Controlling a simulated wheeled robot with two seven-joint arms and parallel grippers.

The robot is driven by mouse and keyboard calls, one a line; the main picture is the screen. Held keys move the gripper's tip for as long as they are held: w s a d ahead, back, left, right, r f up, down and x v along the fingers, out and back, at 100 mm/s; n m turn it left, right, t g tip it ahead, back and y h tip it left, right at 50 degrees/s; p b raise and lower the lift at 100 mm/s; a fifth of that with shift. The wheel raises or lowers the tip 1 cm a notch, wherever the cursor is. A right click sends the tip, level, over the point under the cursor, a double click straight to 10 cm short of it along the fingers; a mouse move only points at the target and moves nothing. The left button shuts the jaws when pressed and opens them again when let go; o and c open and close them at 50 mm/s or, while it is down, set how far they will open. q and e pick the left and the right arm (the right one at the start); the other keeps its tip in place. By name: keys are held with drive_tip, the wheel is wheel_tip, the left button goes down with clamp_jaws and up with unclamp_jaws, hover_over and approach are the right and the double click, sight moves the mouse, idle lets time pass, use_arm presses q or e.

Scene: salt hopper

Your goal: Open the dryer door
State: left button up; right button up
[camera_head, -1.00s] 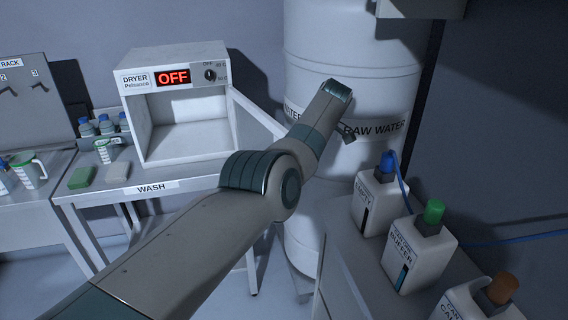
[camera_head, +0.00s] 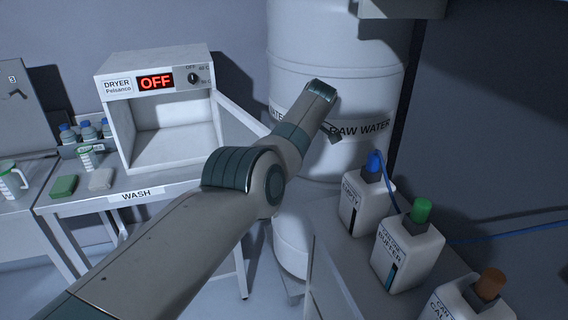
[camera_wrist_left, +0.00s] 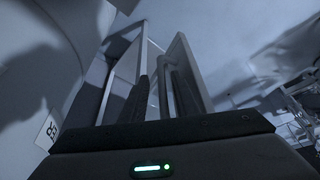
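The white dryer (camera_head: 106,128) stands on the wash table at the left, its red display reading OFF. Its door (camera_head: 238,128) stands open, swung out to the right, and the empty inside shows. My left arm crosses the head view from the lower left, and its wrist is right of the door, in front of the raw water tank. The left gripper (camera_head: 333,131) is mostly hidden behind my wrist there. In the left wrist view the dark fingers of the gripper (camera_wrist_left: 158,98) look apart, with a pale framed panel (camera_wrist_left: 193,72), apparently the door, close beyond them. My right gripper is out of view.
The large raw water tank (camera_head: 338,58) stands right of the dryer. Several bottles, such as the green-capped buffer bottle (camera_head: 408,252), stand on a bench at the lower right.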

use_arm(q)
drive_tip(key=shift+d+r, duration=0.1)
